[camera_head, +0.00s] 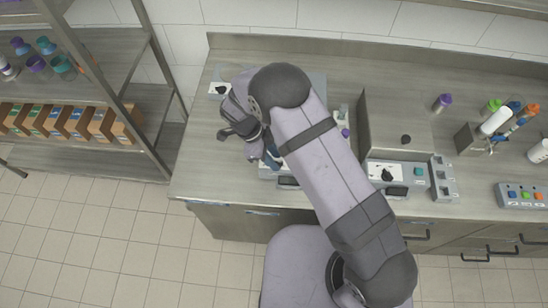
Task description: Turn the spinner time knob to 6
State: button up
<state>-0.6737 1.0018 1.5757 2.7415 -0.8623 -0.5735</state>
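Two black knobs on white plates are in view. One knob (388,174) sits on the front panel of a grey box machine (395,120) right of my arm, beside a teal button. The other knob (220,89) is at the counter's back left, just behind my gripper. Which one is the spinner's time knob cannot be told, and the dial marks are too small to read. My gripper (228,120) is above the left part of the counter, apart from the right-hand knob. Its finger opening is unclear. My arm hides much of the equipment below it.
The steel counter (200,165) has a raised back edge. A white cylinder (495,122), a purple-capped tube (442,103) and a button box (522,195) stand to the right. A shelf rack (85,150) with boxes and colored-cap bottles stands at left.

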jog(key=b+v, duration=0.3)
jog(key=v, duration=0.4)
dwell(0.5)
